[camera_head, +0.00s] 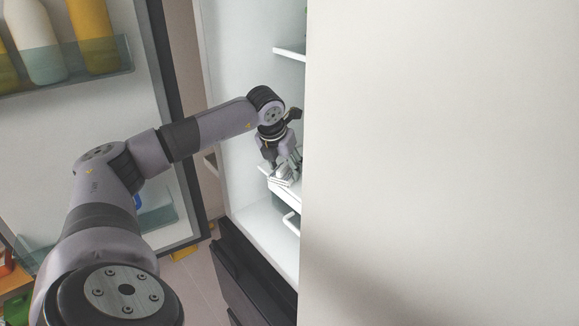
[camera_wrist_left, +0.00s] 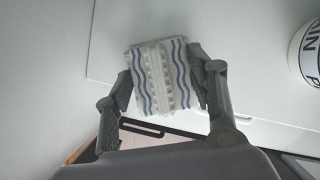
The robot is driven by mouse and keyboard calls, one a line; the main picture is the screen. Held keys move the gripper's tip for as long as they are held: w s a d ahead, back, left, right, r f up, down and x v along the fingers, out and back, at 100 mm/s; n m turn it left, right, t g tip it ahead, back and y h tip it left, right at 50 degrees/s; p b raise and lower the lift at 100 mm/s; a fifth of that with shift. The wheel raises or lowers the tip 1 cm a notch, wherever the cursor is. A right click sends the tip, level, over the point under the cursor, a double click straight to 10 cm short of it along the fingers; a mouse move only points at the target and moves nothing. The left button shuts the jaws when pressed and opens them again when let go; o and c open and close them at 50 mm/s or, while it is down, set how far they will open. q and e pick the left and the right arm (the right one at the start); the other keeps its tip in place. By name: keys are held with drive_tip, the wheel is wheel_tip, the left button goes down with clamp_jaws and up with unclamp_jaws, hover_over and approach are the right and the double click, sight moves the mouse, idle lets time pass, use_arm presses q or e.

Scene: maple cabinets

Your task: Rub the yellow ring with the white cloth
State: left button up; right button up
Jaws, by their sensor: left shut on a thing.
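My left gripper (camera_head: 285,168) reaches into the open fridge above a white shelf. In the left wrist view my left gripper (camera_wrist_left: 160,85) is shut on the white cloth (camera_wrist_left: 158,78), a folded pad with blue wavy stripes. The cloth also shows in the head view (camera_head: 283,176) under the fingers. It is over or on the shelf surface (camera_wrist_left: 230,95); I cannot tell if it touches. I cannot make out a yellow ring in either view. My right gripper is not in view.
A white container (camera_wrist_left: 311,52) with dark lettering stands on the shelf, right of the cloth. The open fridge door (camera_head: 95,130) with bottles is at the left. A large pale panel (camera_head: 440,150) blocks the right side. Another shelf (camera_head: 290,52) sits above my gripper.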

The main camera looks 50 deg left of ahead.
use_arm(q)
drive_tip(key=shift+f, duration=0.2)
drive_tip(key=shift+w+r, duration=0.15)
drive_tip(key=shift+w, duration=0.1)
drive_tip(key=shift+w+d+r+p, duration=0.1)
drive_tip(key=shift+w+p, duration=0.35)
drive_tip(key=shift+w, duration=0.9)
drive_tip(key=shift+w+d+p, duration=0.1)
drive_tip(key=shift+w+p, duration=0.45)
drive_tip(key=shift+w, duration=0.25)
drive_tip(key=shift+w+d, duration=0.1)
drive_tip(key=shift+w, duration=0.45)
drive_tip(key=shift+w+p, duration=0.35)
drive_tip(key=shift+w, duration=0.1)
drive_tip(key=shift+w+f, duration=0.2)
drive_tip(key=shift+w, duration=0.65)
